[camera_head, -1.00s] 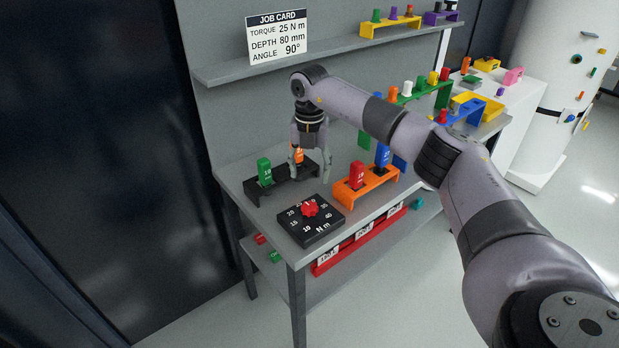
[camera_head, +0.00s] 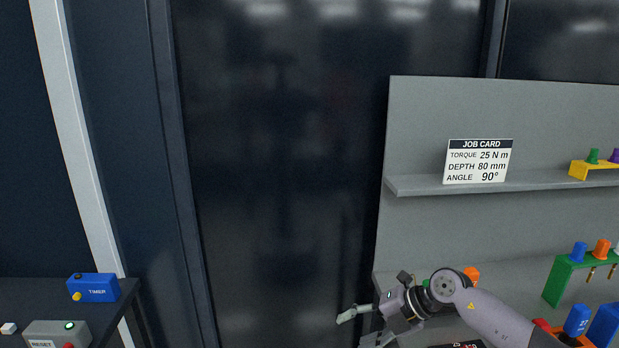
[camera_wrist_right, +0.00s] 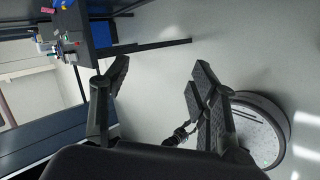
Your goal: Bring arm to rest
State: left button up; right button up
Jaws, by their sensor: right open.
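My right arm (camera_head: 490,315) comes in from the lower right in the head view. It reaches left across the workbench with its wrist turned sideways. My right gripper (camera_head: 360,327) points left, just past the bench's left edge and in front of the dark panel. In the right wrist view the right gripper (camera_wrist_right: 158,75) shows both fingers spread wide, with nothing between them but pale floor. My left gripper is not seen in the head view.
The workbench back panel (camera_head: 520,120) carries a job card (camera_head: 477,161) on its shelf (camera_head: 540,181). A green rack (camera_head: 557,282) and an orange-topped item (camera_head: 471,274) stand near the arm. A blue timer box (camera_head: 94,288) and grey reset box (camera_head: 57,334) sit at left.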

jog(key=s+a+r+m+t+y, duration=0.1)
jog(key=a+r+y, duration=0.2)
jog(key=a, duration=0.2)
jog(key=s+a+r+t+y, duration=0.2)
jog(key=a+y, duration=0.1)
jog(key=a, duration=0.2)
notch_tip(320, 180, up, 6)
jog(key=d+m+t, duration=0.1)
jog(key=m+t, duration=0.8)
jog(key=m, duration=0.1)
jog(key=s+d+f+m+g+h, duration=0.1)
jog(key=s+d+f+m+h, duration=0.4)
jog(key=d+f+m+h, duration=0.25)
jog(key=s+d+f+m+g+h, duration=0.1)
jog(key=s+d+f+m+h, duration=0.3)
jog(key=d+f+m+h, duration=0.4)
jog(key=s+d+f+m+g, duration=0.2)
jog(key=s+f+g, duration=0.3)
jog(key=s, duration=0.6)
jog(key=s+d+f+m+g, duration=0.1)
jog(key=s+f+g, duration=0.3)
jog(key=s, duration=0.8)
notch_tip(320, 180, down, 29)
jog(key=s+g, duration=0.2)
jog(key=s, duration=0.1)
jog(key=s+d+f, duration=0.3)
jog(key=s+f, duration=1)
jog(key=s, duration=0.2)
jog(key=shift+s+f+g, duration=0.25)
jog(key=shift+g, duration=0.15)
